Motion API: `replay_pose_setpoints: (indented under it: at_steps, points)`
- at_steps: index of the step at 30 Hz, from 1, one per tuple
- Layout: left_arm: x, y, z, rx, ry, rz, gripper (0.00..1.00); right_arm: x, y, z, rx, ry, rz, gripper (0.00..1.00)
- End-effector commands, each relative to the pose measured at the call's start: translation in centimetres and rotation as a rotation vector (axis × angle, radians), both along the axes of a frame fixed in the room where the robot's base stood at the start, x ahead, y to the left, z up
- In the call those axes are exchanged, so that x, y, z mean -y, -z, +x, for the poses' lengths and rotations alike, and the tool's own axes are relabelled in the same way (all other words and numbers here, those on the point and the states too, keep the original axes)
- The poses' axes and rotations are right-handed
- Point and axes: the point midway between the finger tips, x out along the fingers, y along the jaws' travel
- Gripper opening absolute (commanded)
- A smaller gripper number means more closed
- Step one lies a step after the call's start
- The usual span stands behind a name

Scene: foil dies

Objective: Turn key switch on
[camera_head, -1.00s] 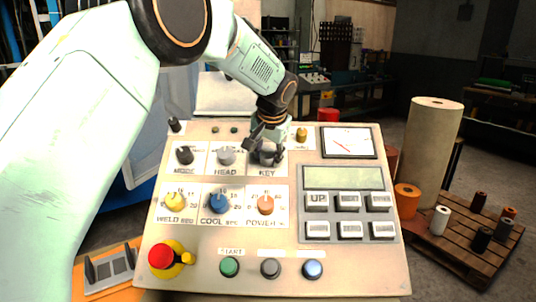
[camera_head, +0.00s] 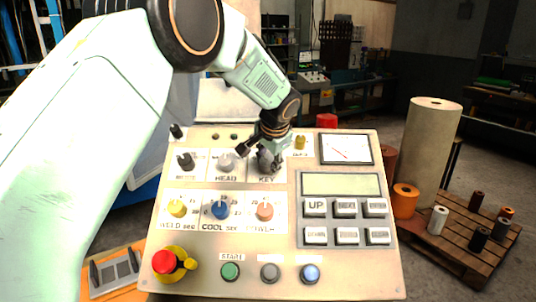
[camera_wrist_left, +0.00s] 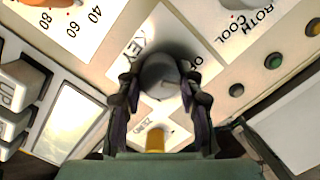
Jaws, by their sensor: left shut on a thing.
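The key switch (camera_head: 267,161) is a round grey knob in the square marked KEY on the sloped control panel (camera_head: 180,271). My left gripper (camera_head: 268,156) comes down from above and is shut on it. In the left wrist view, the key switch (camera_wrist_left: 160,76) sits between the two dark fingers (camera_wrist_left: 160,88), one on each side. A faint mark shows on its face, but its turn position is hard to read. The fingers hide part of the switch in the head view. My right gripper is not in view.
The HEAD knob (camera_head: 227,162) is close on the left, with the yellow knob (camera_head: 300,142) above right. The orange knob (camera_head: 265,210) is below. A red emergency button (camera_head: 164,261) is at the lower left. The blank display (camera_head: 341,184) and keys lie right.

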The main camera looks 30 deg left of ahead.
Motion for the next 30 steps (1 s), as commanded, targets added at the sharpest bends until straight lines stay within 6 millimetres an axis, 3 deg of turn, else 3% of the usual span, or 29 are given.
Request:
replay_pose_setpoints:
  at_steps: [3, 12, 30]
  points:
    - [0.1, -0.6, 0.0, -0.024, 0.093, 0.060, 0.05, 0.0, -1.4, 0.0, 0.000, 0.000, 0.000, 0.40]
    - [0.2, -0.4, 0.0, -0.089, 0.327, 0.208, 0.05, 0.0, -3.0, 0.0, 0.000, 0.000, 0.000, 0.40]
    - [0.3, -0.2, -0.1, -0.219, 0.786, 0.500, 0.05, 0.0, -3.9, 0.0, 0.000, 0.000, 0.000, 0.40]
